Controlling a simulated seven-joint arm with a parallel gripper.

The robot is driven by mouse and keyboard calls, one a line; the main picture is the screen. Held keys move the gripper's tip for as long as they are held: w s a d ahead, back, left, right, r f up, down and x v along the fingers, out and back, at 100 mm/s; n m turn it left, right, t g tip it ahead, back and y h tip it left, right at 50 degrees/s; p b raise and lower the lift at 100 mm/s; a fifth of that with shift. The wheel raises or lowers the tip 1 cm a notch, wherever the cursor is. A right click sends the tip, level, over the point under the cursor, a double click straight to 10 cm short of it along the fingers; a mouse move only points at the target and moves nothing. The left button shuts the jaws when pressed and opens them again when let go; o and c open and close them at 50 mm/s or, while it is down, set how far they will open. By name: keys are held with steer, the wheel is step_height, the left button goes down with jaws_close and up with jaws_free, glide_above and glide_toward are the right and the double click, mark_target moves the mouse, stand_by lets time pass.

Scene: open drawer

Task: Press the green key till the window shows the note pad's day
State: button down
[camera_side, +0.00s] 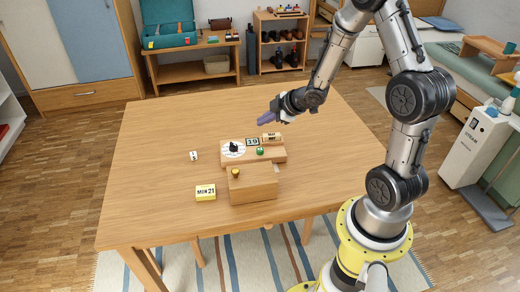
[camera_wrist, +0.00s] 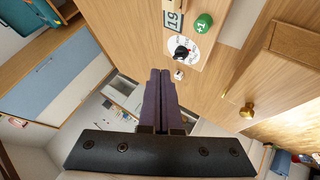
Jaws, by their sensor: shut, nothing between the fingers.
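The green key (camera_side: 260,151) sits on a low wooden board (camera_side: 277,157); in the wrist view the green key (camera_wrist: 203,24) is marked "+1". The window (camera_side: 252,141) beside it shows 19, and it also reads 19 in the wrist view (camera_wrist: 173,20). The yellow note pad (camera_side: 205,192) lies on the table at the front left and reads "MON 21". My gripper (camera_side: 266,117) is shut and empty, in the air above and behind the board, apart from the key. Its purple fingers (camera_wrist: 160,88) are together in the wrist view.
A white dial with a black knob (camera_side: 234,148) is on the board's left. A wooden box with a drawer knob (camera_side: 236,172) stands in front. A small label block (camera_side: 271,136) stands behind the key. A white die (camera_side: 194,155) lies left. The table's left side is clear.

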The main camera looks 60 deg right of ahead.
mark_target(259, 148)
steer(key=shift+f, duration=4.15)
steer(key=shift+f, duration=0.1)
steer(key=shift+f, duration=0.3)
steer(key=shift+f, duration=0.85)
steer(key=shift+r, duration=1.25)
steer(key=shift+r, duration=2.55)
